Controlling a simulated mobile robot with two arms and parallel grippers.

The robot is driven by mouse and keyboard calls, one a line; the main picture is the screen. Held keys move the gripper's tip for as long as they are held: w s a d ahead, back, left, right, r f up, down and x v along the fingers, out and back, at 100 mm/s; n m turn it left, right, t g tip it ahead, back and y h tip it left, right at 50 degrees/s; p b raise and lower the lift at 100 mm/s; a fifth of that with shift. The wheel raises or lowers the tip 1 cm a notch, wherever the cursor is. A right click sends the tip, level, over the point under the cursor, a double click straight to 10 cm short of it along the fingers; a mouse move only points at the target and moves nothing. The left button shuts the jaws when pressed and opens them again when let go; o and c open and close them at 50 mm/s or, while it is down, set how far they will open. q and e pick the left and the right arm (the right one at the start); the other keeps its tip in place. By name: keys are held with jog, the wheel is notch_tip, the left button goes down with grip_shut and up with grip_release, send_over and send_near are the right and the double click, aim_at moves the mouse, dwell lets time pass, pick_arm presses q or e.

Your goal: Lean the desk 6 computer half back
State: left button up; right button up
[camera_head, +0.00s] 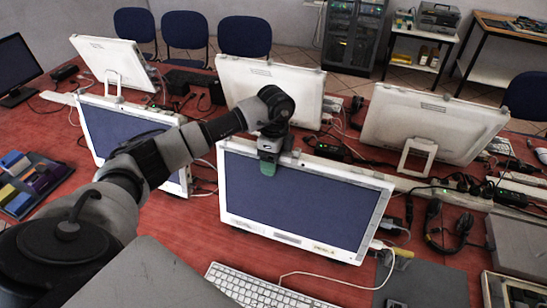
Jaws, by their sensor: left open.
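A white all-in-one computer (300,203) with a dark screen stands in the front middle of the red table, facing me. It looks close to upright. No desk number is legible, so I cannot tell from the picture alone that it is desk 6. My left arm reaches in from the left, and my left gripper (268,162) is at this computer's top edge, left of its middle. The gripper is open, its greenish fingertip in front of the upper screen. Whether it touches the computer is unclear, and any far finger is hidden. My right gripper is out of view.
A white keyboard (262,288) lies in front of the computer. More white computers stand behind (270,88), at right (432,122) and at left (125,133). Cables and power strips run between them. A headset (447,228) lies at right, a tray of coloured blocks (33,182) at left.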

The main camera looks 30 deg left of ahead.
pick_arm(q)
jog(key=shift+w+r, duration=0.15)
jog(key=shift+r, duration=0.25)
jog(key=r+b, duration=0.1)
jog(key=r, duration=0.3)
jog(key=r+b, duration=0.1)
jog(key=r, duration=0.4)
jog(key=shift+w+a+b, duration=0.1)
jog(key=shift+w+b, duration=0.1)
jog(key=shift+b, duration=0.1)
jog(key=shift+r, duration=0.55)
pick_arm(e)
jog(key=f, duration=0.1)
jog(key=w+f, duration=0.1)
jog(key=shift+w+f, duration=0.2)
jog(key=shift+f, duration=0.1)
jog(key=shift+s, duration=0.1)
